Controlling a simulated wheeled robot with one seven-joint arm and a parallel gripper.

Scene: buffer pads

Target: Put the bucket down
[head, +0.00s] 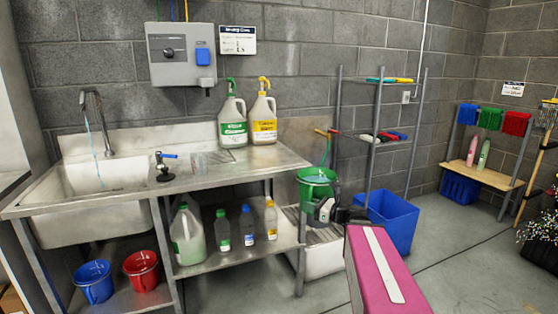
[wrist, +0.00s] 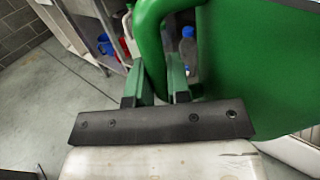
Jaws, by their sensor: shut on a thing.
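The green bucket (head: 318,176) is upright in the head view, just right of the steel sink bench.
The steel bench (head: 235,172) carries jugs and has bottles on its lower shelf. A blue bucket (head: 94,282) and a red bucket (head: 142,271) stand low at the left. A pale low box (head: 322,256) is below the green bucket. A blue bin (head: 392,222) stands to the right.

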